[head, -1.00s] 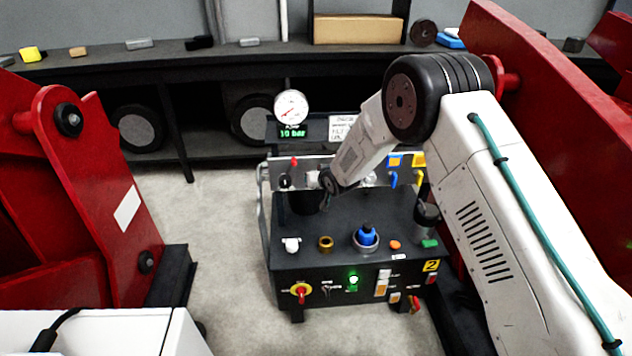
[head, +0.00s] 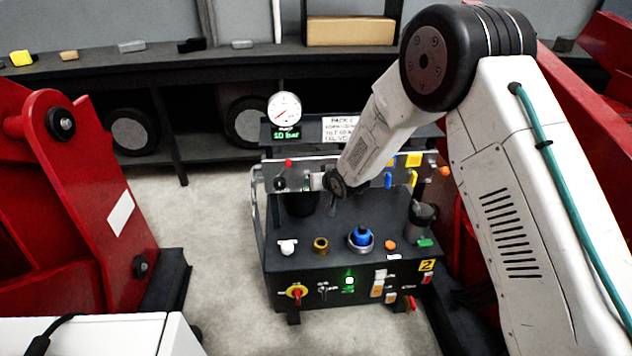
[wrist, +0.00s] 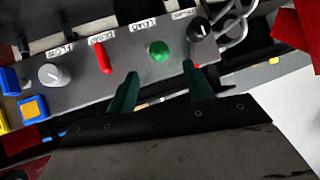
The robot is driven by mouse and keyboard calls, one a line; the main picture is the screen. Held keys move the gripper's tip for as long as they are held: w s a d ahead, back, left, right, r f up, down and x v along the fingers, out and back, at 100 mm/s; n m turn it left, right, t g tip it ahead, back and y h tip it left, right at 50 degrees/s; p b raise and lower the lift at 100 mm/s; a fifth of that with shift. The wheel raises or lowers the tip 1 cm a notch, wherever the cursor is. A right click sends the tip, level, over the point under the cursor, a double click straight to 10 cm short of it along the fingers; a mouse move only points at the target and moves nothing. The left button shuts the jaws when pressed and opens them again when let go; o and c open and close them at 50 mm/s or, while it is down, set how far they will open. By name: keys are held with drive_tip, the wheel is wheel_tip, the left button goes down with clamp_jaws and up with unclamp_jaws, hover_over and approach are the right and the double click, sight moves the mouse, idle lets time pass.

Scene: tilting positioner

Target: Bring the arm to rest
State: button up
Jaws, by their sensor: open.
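My gripper (wrist: 160,92) is open and empty in the wrist view. Its two dark green fingers stand apart in front of a grey control panel (wrist: 130,62). The panel carries a grey knob (wrist: 52,75), a red lever (wrist: 102,57), a green button (wrist: 159,52) and a black knob (wrist: 199,28). In the head view my arm bends down from the right. Its end hangs over the deck of the black power pack (head: 340,262), in front of the panel. The fingers are small and partly hidden there.
Red steel frames stand at the left (head: 85,190) and right. A pressure gauge (head: 284,108) rises behind the pack. A blue-capped part (head: 361,237) and a brass ring (head: 321,245) sit on the deck. Grey floor (head: 215,240) is clear left of the pack.

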drive_tip(key=s+d+f+g+h, duration=0.3)
drive_tip(key=s+d+g+h, duration=0.15)
drive_tip(key=s+d, duration=0.5)
drive_tip(key=s+d+r+m+g, duration=0.1)
drive_tip(key=s+d+r, duration=0.5)
drive_tip(key=s+r, duration=0.4)
drive_tip(key=s+d+r+m+g, duration=0.1)
drive_tip(key=s+d+r, duration=0.6)
drive_tip(key=s, duration=1.1)
drive_tip(key=s+d+r+m+g, duration=0.1)
drive_tip(key=s+d+r, duration=0.5)
drive_tip(key=s+r, duration=0.7)
drive_tip(key=shift+s+d+r+m+g+h, duration=0.15)
drive_tip(key=shift+s+d+m+g+h, duration=0.25)
drive_tip(key=shift+s, duration=0.2)
